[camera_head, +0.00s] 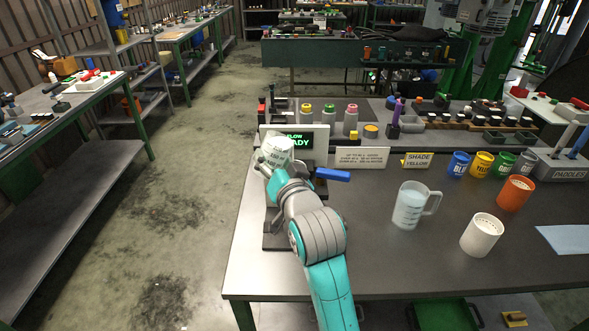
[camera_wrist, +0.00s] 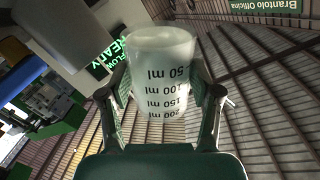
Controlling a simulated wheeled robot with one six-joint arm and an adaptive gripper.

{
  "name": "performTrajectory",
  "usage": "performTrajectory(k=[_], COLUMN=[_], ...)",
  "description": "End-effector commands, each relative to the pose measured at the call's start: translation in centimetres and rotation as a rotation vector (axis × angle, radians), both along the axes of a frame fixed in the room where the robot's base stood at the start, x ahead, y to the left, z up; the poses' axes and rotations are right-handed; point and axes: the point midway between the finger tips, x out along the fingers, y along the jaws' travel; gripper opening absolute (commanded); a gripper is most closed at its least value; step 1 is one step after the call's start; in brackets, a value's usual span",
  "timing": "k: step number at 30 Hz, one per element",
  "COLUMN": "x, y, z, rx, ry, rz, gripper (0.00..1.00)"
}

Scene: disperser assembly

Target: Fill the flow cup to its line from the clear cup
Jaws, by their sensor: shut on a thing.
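My gripper (camera_wrist: 160,105) is shut around the sides of the clear cup (camera_wrist: 160,70), a frosted beaker with black ml marks. In the head view the clear cup (camera_head: 277,150) is held up in front of the flow stand's READY display (camera_head: 298,142), at the left end of the bench. The cup looks tilted. Its marks read upside down in the wrist view, with 50 ml towards the top. Its contents are hard to make out, and no stream shows. I cannot make out the flow cup or its line; my arm and the held cup cover much of the stand.
A blue lever (camera_head: 332,174) sticks out right of the stand. A clear jug (camera_head: 410,205), a white perforated cup (camera_head: 482,236) and an orange perforated cup (camera_head: 516,193) stand to the right. The bench's front middle is clear.

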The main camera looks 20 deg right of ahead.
Motion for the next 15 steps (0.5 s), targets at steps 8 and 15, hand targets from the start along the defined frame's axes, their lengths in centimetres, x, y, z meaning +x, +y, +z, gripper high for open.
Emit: performTrajectory(k=[8,15], x=[-0.01,-0.02], y=[0.02,0.02], z=[0.03,0.05], rx=[0.017,0.033], ry=[0.001,0.004], rz=[0.0,0.0], gripper=[0.13,0.13])
